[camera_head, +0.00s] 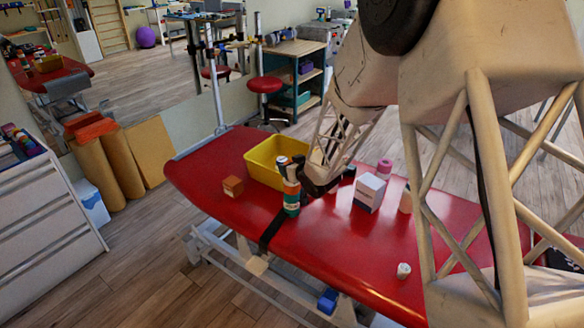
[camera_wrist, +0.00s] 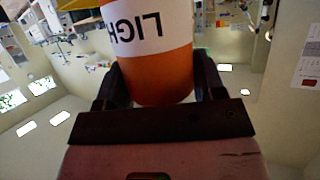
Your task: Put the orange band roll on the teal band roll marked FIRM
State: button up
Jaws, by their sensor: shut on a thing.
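The orange band roll (camera_wrist: 160,75) fills the top middle of the wrist view. Its white label reads LIGH, upside down, with the rest cut off. My gripper (camera_wrist: 158,88) is shut on it, one dark finger on each side. In the head view the orange roll (camera_head: 292,186) is upright at my gripper, directly above the teal band roll (camera_head: 291,209), which stands on the red treatment table (camera_head: 330,235). The two look in line, one over the other. I cannot tell whether they touch. The FIRM marking is too small to read.
A yellow bin (camera_head: 262,170) stands just behind the rolls. A small orange-brown box (camera_head: 233,186) is to the left. A white and blue box (camera_head: 369,193), a pink roll (camera_head: 384,166) and a small white roll (camera_head: 403,270) are to the right. The table's front middle is clear.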

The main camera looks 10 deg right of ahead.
jog(key=shift+f, duration=0.1)
jog(key=o, duration=1.1)
jog(key=shift+s+d+r, duration=0.2)
jog(key=shift+s+r, duration=0.15)
jog(key=shift+s, duration=0.1)
jog(key=v, duration=1.1)
jog(key=shift+a, duration=0.1)
